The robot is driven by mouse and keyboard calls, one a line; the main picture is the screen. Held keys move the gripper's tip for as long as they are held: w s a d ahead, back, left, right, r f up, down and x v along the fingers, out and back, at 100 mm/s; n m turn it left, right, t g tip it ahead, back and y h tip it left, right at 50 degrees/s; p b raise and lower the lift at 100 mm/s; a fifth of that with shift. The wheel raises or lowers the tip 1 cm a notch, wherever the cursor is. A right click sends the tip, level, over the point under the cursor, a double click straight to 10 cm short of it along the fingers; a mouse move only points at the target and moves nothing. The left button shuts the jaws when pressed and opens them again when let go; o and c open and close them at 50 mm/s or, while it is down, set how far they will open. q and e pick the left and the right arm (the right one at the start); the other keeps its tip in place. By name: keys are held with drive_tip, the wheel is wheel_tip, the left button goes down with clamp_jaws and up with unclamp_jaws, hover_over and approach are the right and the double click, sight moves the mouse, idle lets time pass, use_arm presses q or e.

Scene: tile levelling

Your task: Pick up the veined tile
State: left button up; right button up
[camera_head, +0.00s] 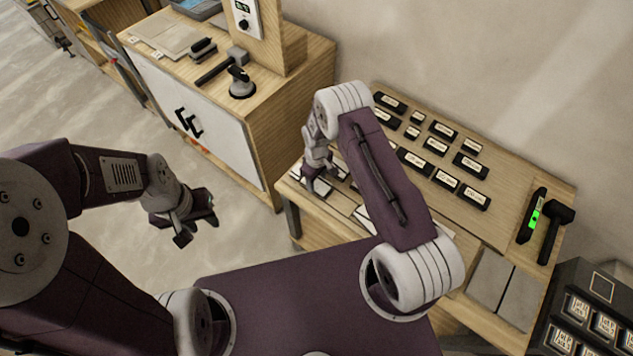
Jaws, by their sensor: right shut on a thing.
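Pale tiles (312,181) lie at the left front corner of the wooden workbench (515,185). Veining is too small to make out, so I cannot tell for certain which is the veined tile. My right gripper (321,183) is down at these tiles, shut on one of them; its fingertips and the tile's edge are partly hidden. My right forearm covers part of the tiles behind it. My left gripper (196,230) is open and empty, over the floor left of the workbench.
Several black labelled blocks (414,161) stand in rows on the workbench. A level with a green display (533,217) and a black mallet (554,234) lie at its right. Grey tiles (489,278) lie at the front right. A cabinet (205,110) holds tools behind.

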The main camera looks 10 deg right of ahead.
sight(316, 182)
wheel_tip(316, 182, up, 4)
drive_tip(key=shift+b, duration=0.65)
drive_tip(key=s+d+r+b, duration=0.1)
drive_tip(key=s+d+r, duration=0.4)
drive_tip(key=s, duration=0.5)
drive_tip(key=shift+s+r, duration=0.25)
drive_tip(key=shift+r, duration=0.75)
